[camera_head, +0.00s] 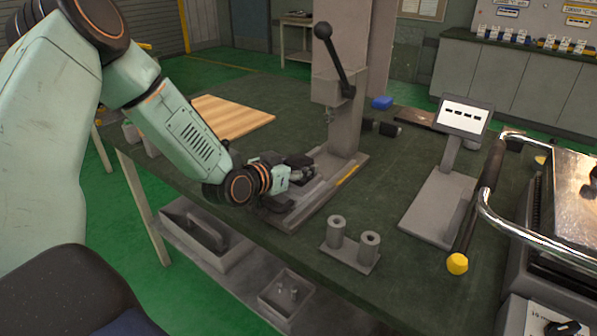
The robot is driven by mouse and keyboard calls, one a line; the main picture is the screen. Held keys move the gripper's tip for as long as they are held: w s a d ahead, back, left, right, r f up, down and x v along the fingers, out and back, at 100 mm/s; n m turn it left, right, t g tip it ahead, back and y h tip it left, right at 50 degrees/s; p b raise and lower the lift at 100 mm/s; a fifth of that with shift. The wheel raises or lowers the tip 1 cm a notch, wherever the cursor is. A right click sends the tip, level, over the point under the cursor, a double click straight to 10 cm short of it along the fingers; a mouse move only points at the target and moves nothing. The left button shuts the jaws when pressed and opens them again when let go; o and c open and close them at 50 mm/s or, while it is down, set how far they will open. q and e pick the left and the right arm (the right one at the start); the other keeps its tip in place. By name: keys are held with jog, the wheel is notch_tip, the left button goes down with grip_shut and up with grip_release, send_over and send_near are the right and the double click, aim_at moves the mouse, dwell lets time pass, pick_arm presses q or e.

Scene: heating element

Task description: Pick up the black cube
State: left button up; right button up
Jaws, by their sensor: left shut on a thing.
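My left gripper (300,178) reaches in from the left, low over the grey base plate of the drill-press-like stand (345,120). It is shut on a small dark thing between its black fingers. The fingers hide most of this thing, so I cannot tell for certain that it is the black cube. Small dark blocks (389,129) lie on the table behind the stand's column, apart from the gripper. My right gripper is not in view.
The dark green table (300,110) bears a wooden board (232,117), a blue item (382,102), a grey two-post holder (350,247) and a display on a stand (465,115). A machine with a metal handle (520,235) stands at the right. Grey bins (205,235) sit below.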

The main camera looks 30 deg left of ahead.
pick_arm(q)
jog(key=shift+d, duration=0.1)
jog(key=c, duration=0.4)
jog(key=shift+w+r, duration=0.1)
jog(key=shift+r, duration=0.05)
grip_shut()
